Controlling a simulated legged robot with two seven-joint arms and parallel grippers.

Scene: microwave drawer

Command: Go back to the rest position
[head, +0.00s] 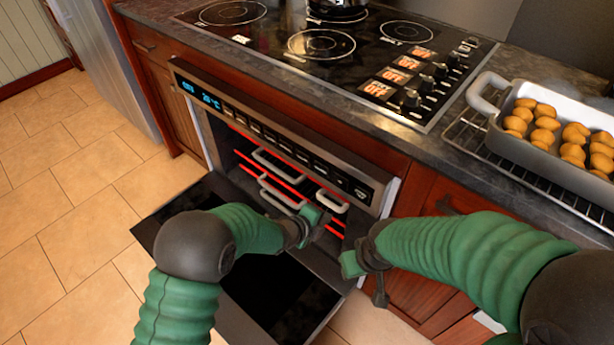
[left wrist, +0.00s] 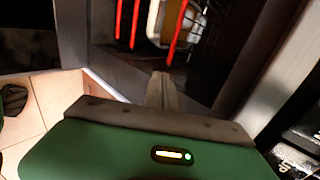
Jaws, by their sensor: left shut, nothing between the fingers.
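My left gripper (head: 322,222) is in front of the open oven (head: 290,130), low at the right part of its opening. In the left wrist view its fingers (left wrist: 162,90) are together with nothing between them, pointing toward the oven interior. White-handled dishes (head: 280,166) stand inside the oven among glowing red bars. The oven door (head: 262,300) is folded down below both arms.
A cooktop (head: 330,45) with several knobs lies on the counter above the oven. A grey baking dish (head: 490,125) of brown rolls stands on a wire rack (head: 462,138) at the right. Tiled floor (head: 60,190) is clear at the left.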

